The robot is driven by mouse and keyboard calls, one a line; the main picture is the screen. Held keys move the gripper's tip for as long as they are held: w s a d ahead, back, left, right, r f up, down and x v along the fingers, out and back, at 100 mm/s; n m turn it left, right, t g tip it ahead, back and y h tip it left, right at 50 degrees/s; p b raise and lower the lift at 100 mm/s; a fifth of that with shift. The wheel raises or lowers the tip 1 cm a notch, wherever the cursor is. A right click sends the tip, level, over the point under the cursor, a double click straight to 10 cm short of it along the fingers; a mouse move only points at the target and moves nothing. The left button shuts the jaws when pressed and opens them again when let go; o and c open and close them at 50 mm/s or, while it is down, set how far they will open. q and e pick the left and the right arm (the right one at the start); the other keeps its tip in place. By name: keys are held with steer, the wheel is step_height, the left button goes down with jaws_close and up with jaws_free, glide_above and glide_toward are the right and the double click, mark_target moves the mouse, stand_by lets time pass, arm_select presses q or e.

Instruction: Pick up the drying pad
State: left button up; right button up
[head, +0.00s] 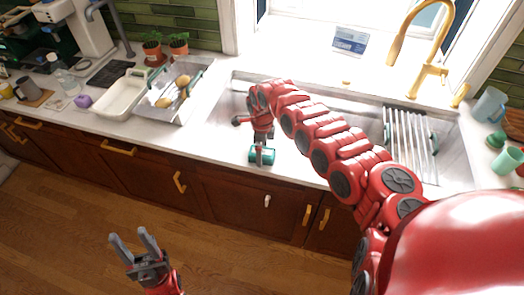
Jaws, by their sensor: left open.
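A dark, flat, ribbed mat (110,73) lies on the counter at the upper left and looks like the drying pad. My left gripper (135,243) is low at the lower left, above the floor in the picture, with its fingers spread and nothing between them. It is far from the mat. My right arm reaches from the right across the sink, and my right gripper (259,156) points down at the sink's front edge. A small teal object (268,157) is at its fingers; whether they are closed on it is too small to tell.
A white tub (123,95) and a dish rack (172,108) with yellowish items stand left of the sink (226,110). A roll-up rack (388,130) lies over the sink's right side, near the gold faucet (427,72). Potted plants (153,50) stand behind. The floor (60,230) is clear.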

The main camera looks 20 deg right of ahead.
steer(key=shift+w+f, duration=0.1)
steer(key=shift+f, duration=0.35)
steer(key=c, duration=1.2)
steer(key=shift+c, duration=0.2)
steer(key=shift+d+r, duration=0.1)
